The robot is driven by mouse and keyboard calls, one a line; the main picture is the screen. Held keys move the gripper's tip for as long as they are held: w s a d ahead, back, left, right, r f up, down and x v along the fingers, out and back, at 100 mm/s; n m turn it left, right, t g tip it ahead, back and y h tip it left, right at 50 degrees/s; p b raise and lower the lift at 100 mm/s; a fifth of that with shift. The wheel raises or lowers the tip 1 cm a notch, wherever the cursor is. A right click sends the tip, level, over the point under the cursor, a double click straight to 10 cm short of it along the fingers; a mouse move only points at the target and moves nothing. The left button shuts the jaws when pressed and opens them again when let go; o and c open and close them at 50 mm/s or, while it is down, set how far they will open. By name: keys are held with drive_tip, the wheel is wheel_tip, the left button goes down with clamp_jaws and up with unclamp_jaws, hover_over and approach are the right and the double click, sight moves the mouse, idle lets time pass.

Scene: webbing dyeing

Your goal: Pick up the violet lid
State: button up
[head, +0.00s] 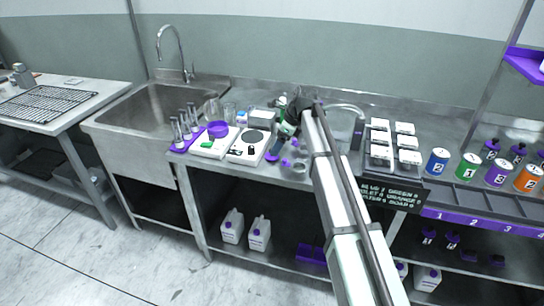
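A small flat violet piece (272,157), which looks like a lid, lies on the steel counter just right of the white hot plate (249,147). Other small violet pieces (287,162) lie close to its right, by small clear vessels, and I cannot tell for certain which one is the lid.
A violet bowl (218,129) sits on a white device left of the hot plate. Bottles in a violet rack (183,146) stand further left, beside the sink (160,108). A black sign (392,194), white boxes (405,142) and numbered cans (467,167) are to the right.

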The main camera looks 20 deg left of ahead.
drive_tip(key=shift+x, duration=2.6)
drive_tip(key=shift+w+a, duration=0.1)
drive_tip(key=shift+w, duration=0.05)
drive_tip(key=c, duration=1.1)
drive_tip(key=shift+c, duration=0.2)
drive_tip(key=shift+r, duration=0.15)
wheel_tip(320, 180, up, 9)
drive_tip(key=shift+f, duration=0.25)
drive_tip(key=w+d+r+m, duration=0.1)
drive_tip(key=w+d+r, duration=0.2)
drive_tip(key=d, duration=0.4)
drive_tip(key=w+d+r+m, duration=0.1)
drive_tip(key=w+d+r, duration=0.1)
drive_tip(key=d, duration=0.6)
drive_tip(key=s+d+r+n, duration=0.1)
drive_tip(key=s+d+r, duration=0.1)
drive_tip(key=s+d, duration=0.2)
drive_tip(key=shift+d+r, duration=0.3)
drive_tip(key=shift+d, duration=1.1)
